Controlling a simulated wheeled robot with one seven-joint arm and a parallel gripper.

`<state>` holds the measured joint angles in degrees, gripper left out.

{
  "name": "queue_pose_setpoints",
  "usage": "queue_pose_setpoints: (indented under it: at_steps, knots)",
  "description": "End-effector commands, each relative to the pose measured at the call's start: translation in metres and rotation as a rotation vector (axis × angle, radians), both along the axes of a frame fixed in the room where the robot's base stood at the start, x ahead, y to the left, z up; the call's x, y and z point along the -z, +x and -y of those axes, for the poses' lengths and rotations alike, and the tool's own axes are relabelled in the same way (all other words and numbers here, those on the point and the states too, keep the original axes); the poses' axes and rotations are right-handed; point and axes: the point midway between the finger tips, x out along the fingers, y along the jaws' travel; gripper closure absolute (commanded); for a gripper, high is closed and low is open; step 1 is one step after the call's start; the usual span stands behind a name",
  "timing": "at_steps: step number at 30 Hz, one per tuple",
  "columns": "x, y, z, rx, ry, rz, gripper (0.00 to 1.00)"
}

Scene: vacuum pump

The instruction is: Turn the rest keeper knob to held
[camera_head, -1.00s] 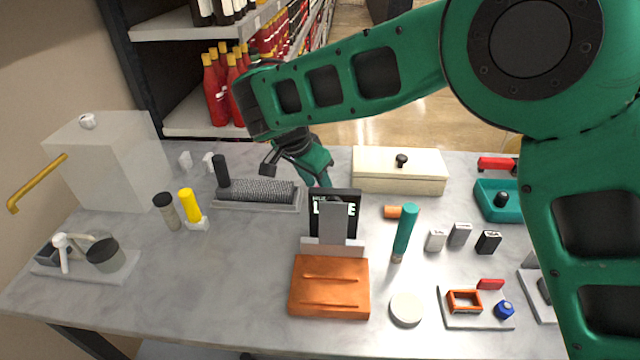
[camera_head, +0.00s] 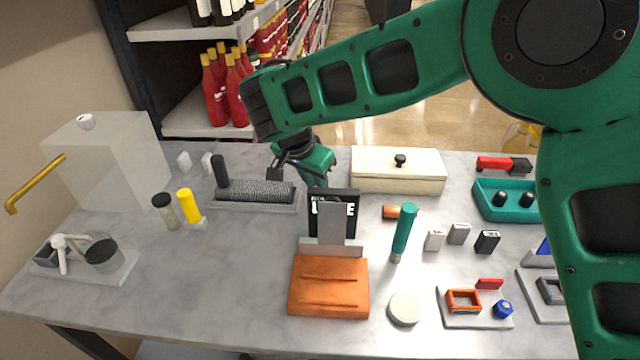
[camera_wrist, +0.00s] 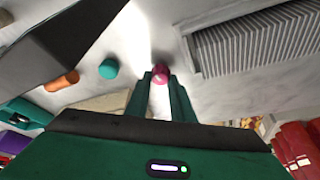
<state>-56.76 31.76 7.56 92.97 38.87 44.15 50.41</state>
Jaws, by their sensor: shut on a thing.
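A small pink-red knob (camera_wrist: 161,71) shows in the wrist view, between the tips of my gripper (camera_wrist: 160,82). My two green fingers are shut on it from both sides. Its marking and turned position cannot be read. In the head view my gripper's body (camera_head: 308,158) points down behind the black upright panel (camera_head: 345,197) of the orange-based stand. The fingertips and the knob are hidden there.
A ribbed grey block (camera_head: 262,192) with a black handle lies left of my gripper; it also shows in the wrist view (camera_wrist: 250,40). A cream lidded box (camera_head: 395,178) stands to the right. The orange base (camera_head: 330,286) is in front. A teal cylinder (camera_head: 403,232) stands nearby.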

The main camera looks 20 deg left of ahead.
Motion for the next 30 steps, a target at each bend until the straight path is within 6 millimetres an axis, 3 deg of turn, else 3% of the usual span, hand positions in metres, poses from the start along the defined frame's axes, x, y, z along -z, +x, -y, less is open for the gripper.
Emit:
queue_pose_setpoints:
  at_steps: [30]
  knots:
    - [-0.0008,0.0031,0.0068,-0.934,0.001,0.002,1.0]
